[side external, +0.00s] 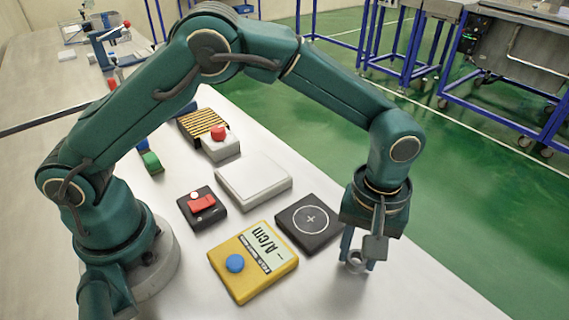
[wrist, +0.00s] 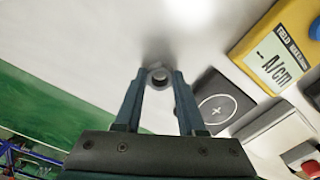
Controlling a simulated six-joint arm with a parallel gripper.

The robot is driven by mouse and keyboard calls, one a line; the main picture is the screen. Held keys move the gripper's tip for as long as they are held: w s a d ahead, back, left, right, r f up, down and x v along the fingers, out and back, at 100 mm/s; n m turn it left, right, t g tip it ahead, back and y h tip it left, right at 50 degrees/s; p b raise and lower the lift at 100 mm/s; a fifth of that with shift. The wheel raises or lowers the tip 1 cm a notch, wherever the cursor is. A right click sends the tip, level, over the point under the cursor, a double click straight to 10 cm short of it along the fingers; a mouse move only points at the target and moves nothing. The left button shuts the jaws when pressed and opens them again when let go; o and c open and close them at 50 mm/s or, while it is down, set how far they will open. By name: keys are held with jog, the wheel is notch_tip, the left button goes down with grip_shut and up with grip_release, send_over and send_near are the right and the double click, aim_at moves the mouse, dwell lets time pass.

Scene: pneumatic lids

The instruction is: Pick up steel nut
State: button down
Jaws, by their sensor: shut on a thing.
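The steel nut (wrist: 158,77) is a grey ring between the fingertips of my gripper (wrist: 157,80) in the wrist view. In the side view the nut (side external: 355,262) shows at the lower end of my gripper (side external: 357,258), near the white table's right edge. My gripper is shut on the nut. Part of the nut is hidden by the fingers. I cannot tell whether the nut touches the table.
A black pad with a circled cross (side external: 310,219) lies just left of my gripper. A yellow field meter (side external: 262,285), a white block (side external: 253,180), a black box with a red switch (side external: 202,208) and a red button box (side external: 220,146) stand further left. The table front is clear.

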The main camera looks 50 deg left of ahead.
aim_at(357, 257)
notch_tip(357, 257, up, 4)
jog(key=shift+a+f, duration=0.1)
jog(key=a+r+m, duration=0.1)
jog(key=a, duration=0.6)
jog(key=a+r, duration=0.2)
jog(key=a, duration=0.6)
jog(key=w+a+r+m, duration=0.1)
jog(key=a, duration=0.7)
jog(key=shift+w+r+m, duration=0.1)
jog(key=shift+r+m, duration=0.2)
jog(key=s+a+n, duration=0.3)
jog(key=s+a, duration=0.1)
jog(key=a, duration=0.6)
jog(key=shift+w+d+f, duration=0.1)
jog(key=shift+d+f, duration=0.05)
jog(key=shift+f, duration=1.2)
jog(key=shift+w+d+f, duration=0.1)
jog(key=shift+f, duration=1.25)
jog(key=shift+d, duration=7.15)
jog(key=shift+d+r, duration=0.7)
jog(key=shift+r, duration=2.35)
